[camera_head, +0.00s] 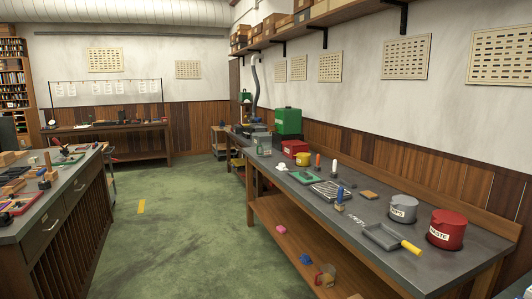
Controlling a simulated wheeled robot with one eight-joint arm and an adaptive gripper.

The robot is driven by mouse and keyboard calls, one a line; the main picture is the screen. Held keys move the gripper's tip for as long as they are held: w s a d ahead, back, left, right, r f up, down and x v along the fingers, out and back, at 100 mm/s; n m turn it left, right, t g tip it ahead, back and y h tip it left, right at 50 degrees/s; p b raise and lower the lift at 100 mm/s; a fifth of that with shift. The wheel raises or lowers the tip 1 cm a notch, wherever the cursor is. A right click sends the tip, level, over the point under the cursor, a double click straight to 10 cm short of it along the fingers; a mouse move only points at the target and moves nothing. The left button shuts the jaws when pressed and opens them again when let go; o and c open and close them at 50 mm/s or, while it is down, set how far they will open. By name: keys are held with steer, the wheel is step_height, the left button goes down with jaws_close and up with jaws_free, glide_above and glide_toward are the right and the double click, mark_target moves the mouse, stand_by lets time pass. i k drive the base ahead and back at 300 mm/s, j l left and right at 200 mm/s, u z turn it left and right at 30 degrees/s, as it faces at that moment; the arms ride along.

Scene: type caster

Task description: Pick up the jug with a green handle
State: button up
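I cannot make out a jug with a green handle for certain. A pale, see-through container (262,142) stands toward the far end of the right-hand bench, in front of a green box; it is too small to tell whether it has a handle. A jug-like clear vessel (328,272) with some red on it sits on the bench's lower shelf. My gripper is not in view.
The long right-hand bench (440,268) holds a red waste pot (446,230), a grey pot (403,208), a dustpan (385,237) and a green box (288,122). A cluttered workbench (58,210) stands at left.

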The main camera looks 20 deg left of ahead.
mark_target(265, 147)
steer(key=i+j+u, duration=1)
steer(key=i, duration=0.2)
steer(key=i+u, duration=0.35)
steer(key=i+j, duration=0.1)
steer(key=i, duration=1)
steer(key=i+j+z, duration=0.1)
steer(key=i, duration=1)
